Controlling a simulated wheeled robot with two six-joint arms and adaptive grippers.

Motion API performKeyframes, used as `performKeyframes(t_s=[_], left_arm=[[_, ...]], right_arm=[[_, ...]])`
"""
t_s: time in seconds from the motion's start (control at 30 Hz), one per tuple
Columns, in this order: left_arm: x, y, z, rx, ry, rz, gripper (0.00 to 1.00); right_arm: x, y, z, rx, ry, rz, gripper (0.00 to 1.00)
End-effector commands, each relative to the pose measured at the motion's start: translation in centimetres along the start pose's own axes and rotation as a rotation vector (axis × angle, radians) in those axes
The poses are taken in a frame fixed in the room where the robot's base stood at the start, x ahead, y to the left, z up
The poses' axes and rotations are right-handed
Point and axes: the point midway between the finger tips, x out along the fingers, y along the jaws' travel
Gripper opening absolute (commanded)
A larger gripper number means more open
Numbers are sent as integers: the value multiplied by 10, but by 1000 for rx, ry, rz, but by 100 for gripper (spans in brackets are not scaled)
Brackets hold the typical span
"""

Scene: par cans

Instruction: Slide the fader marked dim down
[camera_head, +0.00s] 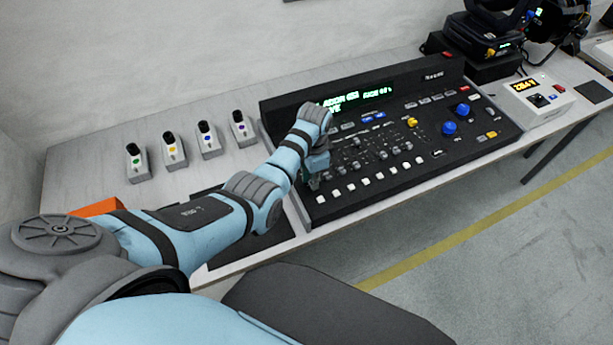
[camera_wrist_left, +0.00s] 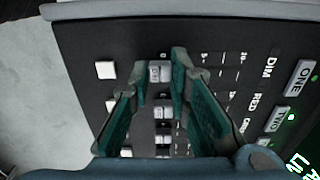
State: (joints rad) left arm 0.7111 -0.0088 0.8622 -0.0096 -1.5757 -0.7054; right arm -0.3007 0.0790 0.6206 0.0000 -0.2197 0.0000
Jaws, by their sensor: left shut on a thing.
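The black lighting console (camera_head: 452,168) stands on the table, with a row of white buttons along its front edge. My left gripper (camera_head: 314,183) is low over the console's left end. In the left wrist view my left gripper (camera_wrist_left: 160,74) is shut on a grey fader cap (camera_wrist_left: 160,72), one finger on each side. This cap is in line with the printed word DIM (camera_wrist_left: 269,67) and sits at the white button (camera_wrist_left: 106,70) side of its track. Other fader caps (camera_wrist_left: 162,112) are beside it, level with it. My right gripper is not in view.
Several small white units with black tops (camera_head: 173,150) stand on the table at left. An orange block (camera_head: 95,208) lies partly behind my arm. Blue knobs (camera_head: 449,127) and a yellow knob (camera_head: 412,122) rise from the console. A small white box (camera_head: 537,100) stands to its right.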

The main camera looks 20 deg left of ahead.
Motion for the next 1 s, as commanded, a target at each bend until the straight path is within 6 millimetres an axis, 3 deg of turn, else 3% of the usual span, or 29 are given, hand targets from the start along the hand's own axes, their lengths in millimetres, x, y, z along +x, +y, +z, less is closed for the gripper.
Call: performKeyframes(t_s=[0.07, 0.1, 0.23, 0.57, 0.83, 1.0], left_arm=[[-1, 0, 0, -3, 6, 3, 0], [-1, 0, 1, -4, 6, 3, 19], [0, -1, 2, -7, 6, 2, 38], [-4, -1, 2, -7, 5, 0, 38], [-57, 0, 1, -5, 8, -2, 38], [-75, 1, 2, -5, 4, 1, 38]], right_arm=[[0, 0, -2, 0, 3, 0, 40], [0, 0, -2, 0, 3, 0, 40], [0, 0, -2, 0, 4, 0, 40], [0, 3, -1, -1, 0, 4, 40], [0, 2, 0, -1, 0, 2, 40], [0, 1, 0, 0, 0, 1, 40]])
